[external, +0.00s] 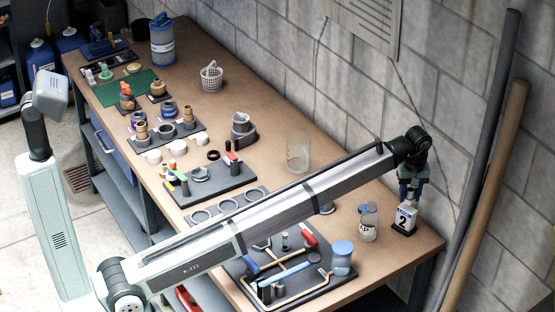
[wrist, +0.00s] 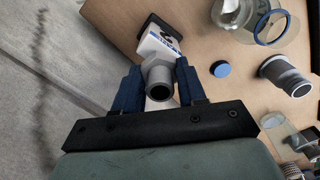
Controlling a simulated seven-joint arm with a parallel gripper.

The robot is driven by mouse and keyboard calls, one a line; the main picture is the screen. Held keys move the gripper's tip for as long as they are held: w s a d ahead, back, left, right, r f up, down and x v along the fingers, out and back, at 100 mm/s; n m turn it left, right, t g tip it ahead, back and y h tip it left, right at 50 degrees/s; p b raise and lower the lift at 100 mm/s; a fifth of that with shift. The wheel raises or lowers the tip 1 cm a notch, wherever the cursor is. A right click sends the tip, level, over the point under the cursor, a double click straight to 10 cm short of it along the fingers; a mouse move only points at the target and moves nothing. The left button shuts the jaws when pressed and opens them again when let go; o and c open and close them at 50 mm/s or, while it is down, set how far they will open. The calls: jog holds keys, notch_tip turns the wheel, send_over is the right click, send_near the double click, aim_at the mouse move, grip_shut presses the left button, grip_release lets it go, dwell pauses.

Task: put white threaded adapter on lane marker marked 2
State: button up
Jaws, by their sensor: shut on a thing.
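My gripper (wrist: 158,68) is shut on a pale grey-white threaded adapter (wrist: 156,71), gripped between its blue fingers with the round opening facing the camera. The lane marker marked 2 (external: 404,219) is a white and blue block on a black base near the right end of the bench. It also shows in the wrist view (wrist: 152,44), just beyond the adapter. In the external view my gripper (external: 408,187) is directly above the marker. The adapter is hard to make out there, and I cannot tell whether it touches the marker's top.
A clear jar (external: 369,224) stands just left of the marker. A grey fitting (wrist: 285,75) and a blue cap (wrist: 220,69) lie on the bench nearby. The block wall (external: 455,130) is close behind. A tool tray (external: 317,283) and a blue-lidded jar (external: 342,257) are toward the front.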

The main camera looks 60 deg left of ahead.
aim_at(411, 190)
jog(key=shift+f, duration=1.35)
jog(key=shift+f, duration=0.1)
jog(key=o, duration=1)
jog(key=shift+o, duration=0.2)
notch_tip(411, 190, up, 12)
jog(key=shift+r, duration=0.1)
